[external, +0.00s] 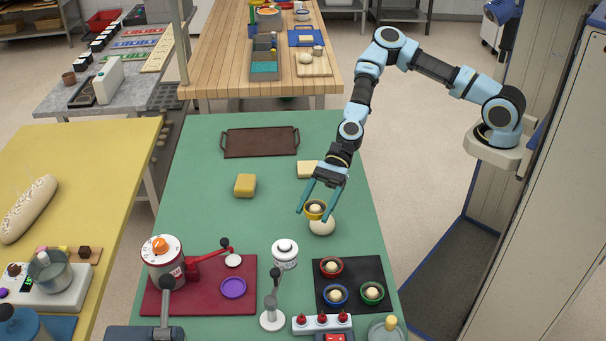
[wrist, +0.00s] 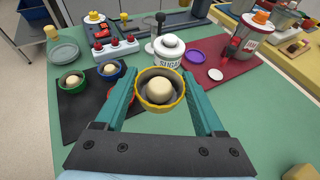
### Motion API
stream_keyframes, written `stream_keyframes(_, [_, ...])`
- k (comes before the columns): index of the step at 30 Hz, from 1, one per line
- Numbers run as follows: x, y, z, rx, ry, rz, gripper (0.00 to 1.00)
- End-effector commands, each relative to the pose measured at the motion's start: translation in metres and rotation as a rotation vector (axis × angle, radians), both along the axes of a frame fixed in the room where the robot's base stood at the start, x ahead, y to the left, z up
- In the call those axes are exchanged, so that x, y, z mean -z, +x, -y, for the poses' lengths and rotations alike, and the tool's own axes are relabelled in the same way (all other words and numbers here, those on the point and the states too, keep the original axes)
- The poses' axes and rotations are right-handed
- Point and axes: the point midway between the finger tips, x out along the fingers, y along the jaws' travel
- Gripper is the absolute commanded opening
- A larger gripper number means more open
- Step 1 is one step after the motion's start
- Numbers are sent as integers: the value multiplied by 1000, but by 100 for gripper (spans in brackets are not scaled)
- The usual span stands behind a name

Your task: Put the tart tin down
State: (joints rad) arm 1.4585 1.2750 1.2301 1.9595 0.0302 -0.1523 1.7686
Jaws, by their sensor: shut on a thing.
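My gripper (external: 315,209) is shut on a yellow tart tin (external: 314,216) holding a pale dough ball. In the wrist view the tin (wrist: 160,104) is upright between the two teal fingers. It is over the green table, behind the black mat (external: 366,266); its exact height is unclear. On the mat stand a red tin (external: 331,273), a blue tin (external: 335,301) and a green tin (external: 372,299), each with a pale ball. In the wrist view my left finger partly hides the red tin.
A larger pale dough ball (external: 323,227) sits just below the held tin in the external view. A sugar jar (external: 285,254), a lever stand (external: 272,318) and a switch box (external: 322,324) flank the mat. The mat's upper right corner is bare.

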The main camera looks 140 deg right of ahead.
Motion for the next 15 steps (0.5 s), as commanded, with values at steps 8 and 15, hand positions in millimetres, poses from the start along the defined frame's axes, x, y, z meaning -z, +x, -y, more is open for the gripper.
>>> stream_keyframes(8, [22,-6,146,453,-2,-1,7])
stream_keyframes(15, [26,-46,264,826,-7,2,7])
